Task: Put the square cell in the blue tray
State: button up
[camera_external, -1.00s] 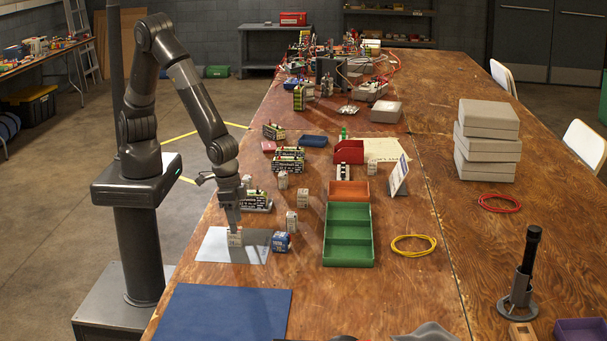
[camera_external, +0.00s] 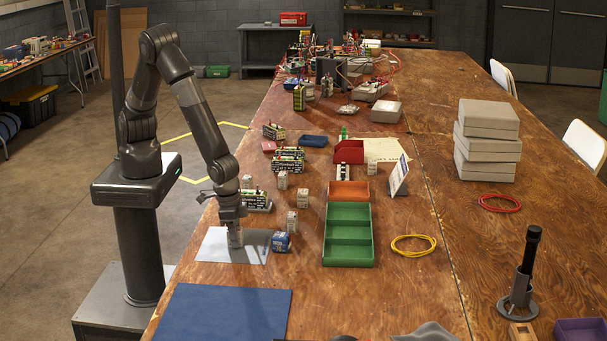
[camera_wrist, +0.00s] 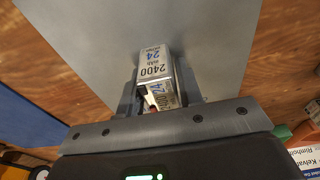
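A small pale box-shaped cell (camera_external: 235,239) is at the grey sheet, below my gripper (camera_external: 235,226). In the wrist view the cell (camera_wrist: 154,67) shows printed "2400" and "24" and sits between my two fingers (camera_wrist: 159,88), which appear closed against its sides. Whether it is just clear of the sheet I cannot tell. A small shallow blue tray (camera_external: 313,141) lies further back on the bench, left of the red bin. Its inside is too small to make out.
The grey sheet (camera_external: 216,246) lies at the bench's left edge. A blue cell (camera_external: 281,242) stands just right of it. Pale cells (camera_external: 292,221), (camera_external: 303,198) and battery packs (camera_external: 288,160) stand further back. A green divided tray (camera_external: 348,254) is to the right; a blue mat (camera_external: 222,313) is in front.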

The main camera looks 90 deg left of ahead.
grip_shut()
